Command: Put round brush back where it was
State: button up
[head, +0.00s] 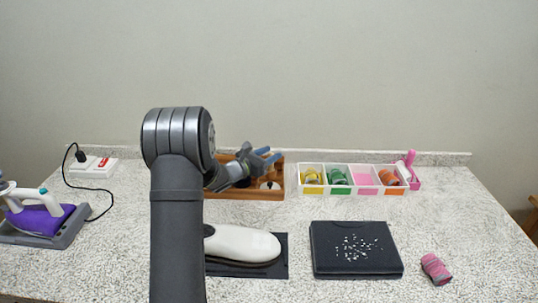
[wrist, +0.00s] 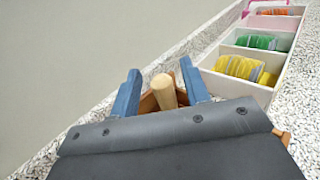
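My gripper (head: 268,157) is over the wooden box (head: 246,195) at the back of the counter. In the wrist view my gripper (wrist: 161,88) has its two blue fingers apart, with a light wooden handle (wrist: 163,92) standing between them. Gaps show beside the handle, so the fingers do not look closed on it. The handle's lower end is hidden by the gripper body, and I cannot tell for sure that it belongs to the round brush. A small white and dark item (head: 270,185) lies in the box. My arm hides the box's left part.
A white divided tray (head: 325,191) with colored rolls stands right of the box, a pink upright item (head: 411,158) at its end.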

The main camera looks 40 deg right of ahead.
jog(key=shift+r, duration=0.8)
jog(key=a, duration=1.2)
jog(key=d, duration=0.4)
jog(key=d+f, duration=0.1)
jog(key=d, duration=0.7)
jog(key=shift+f, duration=0.2)
jog(key=shift+r, duration=0.4)
